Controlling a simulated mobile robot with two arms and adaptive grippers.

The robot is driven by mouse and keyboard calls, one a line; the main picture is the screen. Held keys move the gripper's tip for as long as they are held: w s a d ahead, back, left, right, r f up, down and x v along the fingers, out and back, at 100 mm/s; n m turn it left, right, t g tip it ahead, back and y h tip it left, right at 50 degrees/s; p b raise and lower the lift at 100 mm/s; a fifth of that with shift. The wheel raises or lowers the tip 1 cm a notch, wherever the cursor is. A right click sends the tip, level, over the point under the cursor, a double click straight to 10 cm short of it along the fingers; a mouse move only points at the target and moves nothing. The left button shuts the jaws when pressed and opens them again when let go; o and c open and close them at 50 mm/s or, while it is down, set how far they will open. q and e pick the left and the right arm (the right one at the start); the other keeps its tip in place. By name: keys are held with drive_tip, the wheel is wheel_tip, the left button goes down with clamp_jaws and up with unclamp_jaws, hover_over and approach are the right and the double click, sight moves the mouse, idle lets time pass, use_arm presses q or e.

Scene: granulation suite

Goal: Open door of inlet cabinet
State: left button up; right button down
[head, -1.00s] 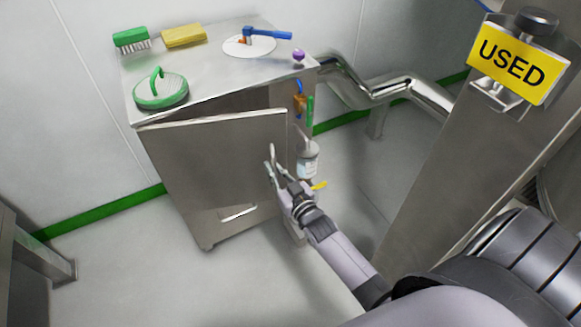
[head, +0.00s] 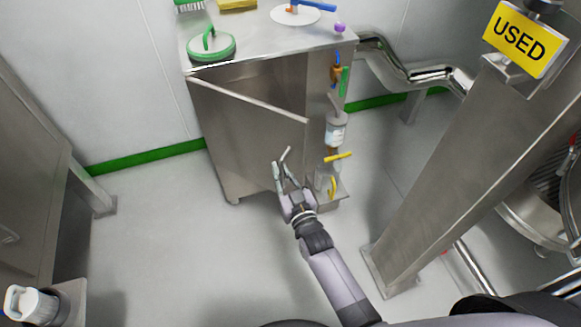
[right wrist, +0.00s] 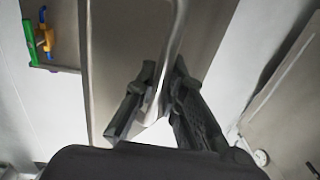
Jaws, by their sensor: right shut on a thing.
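The inlet cabinet (head: 270,45) is a steel box against the back wall. Its door (head: 240,130) is hinged at the left and stands ajar, with a dark gap between its top edge and the cabinet front. My right gripper (head: 282,166) is at the door's free right edge, shut on the door handle (head: 287,154). In the right wrist view the bent metal handle (right wrist: 175,45) runs down between the two dark fingers (right wrist: 160,95), in front of the door panel (right wrist: 115,50). The cabinet's inside is mostly hidden by the door. My left gripper is out of view.
A bottle (head: 336,130) and a yellow-handled valve (head: 338,157) are on the cabinet's right side. A slanted steel column (head: 470,165) stands at right. The floor (head: 170,230) in front is clear.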

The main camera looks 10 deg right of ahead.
drive_tip(key=c, duration=1.7)
unclamp_jaws()
drive_tip(key=shift+o, duration=0.2)
drive_tip(key=s+d, duration=0.2)
drive_tip(key=s, duration=1)
drive_tip(key=shift+c, duration=0.5)
